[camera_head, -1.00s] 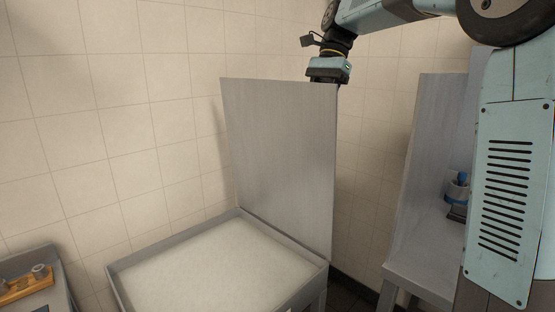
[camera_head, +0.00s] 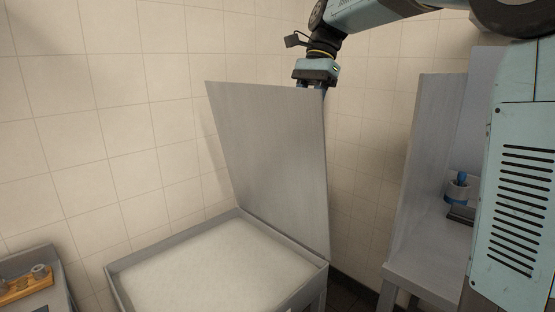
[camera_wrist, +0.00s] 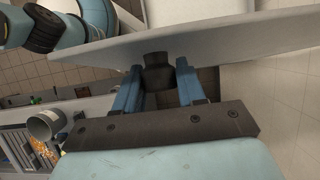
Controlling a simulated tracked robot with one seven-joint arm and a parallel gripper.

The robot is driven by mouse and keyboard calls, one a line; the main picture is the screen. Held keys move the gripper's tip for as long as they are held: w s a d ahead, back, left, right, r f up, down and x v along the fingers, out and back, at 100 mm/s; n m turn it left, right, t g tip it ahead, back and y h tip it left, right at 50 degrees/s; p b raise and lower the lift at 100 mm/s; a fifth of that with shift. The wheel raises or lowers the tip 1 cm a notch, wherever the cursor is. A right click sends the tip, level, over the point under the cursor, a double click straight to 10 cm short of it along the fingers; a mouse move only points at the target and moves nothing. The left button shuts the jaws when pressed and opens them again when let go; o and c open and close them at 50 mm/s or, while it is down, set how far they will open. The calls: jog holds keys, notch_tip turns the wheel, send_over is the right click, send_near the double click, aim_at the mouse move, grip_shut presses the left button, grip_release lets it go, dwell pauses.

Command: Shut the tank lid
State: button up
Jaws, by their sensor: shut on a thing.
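The tank lid (camera_head: 270,160) is a large flat grey metal panel standing steeply up from the far edge of the tank (camera_head: 118,284). The tank is a grey box with a pale, flat-looking content, and its top is uncovered.
A grey metal counter (camera_head: 428,262) with a high side panel stands at the right, carrying a small grey and blue item (camera_head: 460,190). A wooden block with small pots (camera_head: 25,284) sits at the lower left. A tiled wall (camera_head: 110,120) is close behind the tank.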

aim_at(296, 99)
jog(key=shift+s+a+f, duration=0.2)
jog(key=shift+s+a, duration=0.85)
jog(key=shift+s+a+f, duration=0.15)
jog(key=shift+s+a, duration=0.35)
jog(key=shift+s+a+f, duration=0.3)
jog(key=shift+s+a, duration=0.35)
jog(key=shift+s+a+f, duration=0.25)
jog(key=shift+s+a, duration=0.4)
jog(key=shift+s+a+f, duration=0.3)
jog(key=shift+s+a, duration=0.35)
jog(key=s+a+f, duration=0.3)
jog(key=s+a, duration=0.1)
jog(key=shift+s+a, duration=0.2)
jog(key=shift+a, duration=0.05)
jog(key=shift+f, duration=0.1)
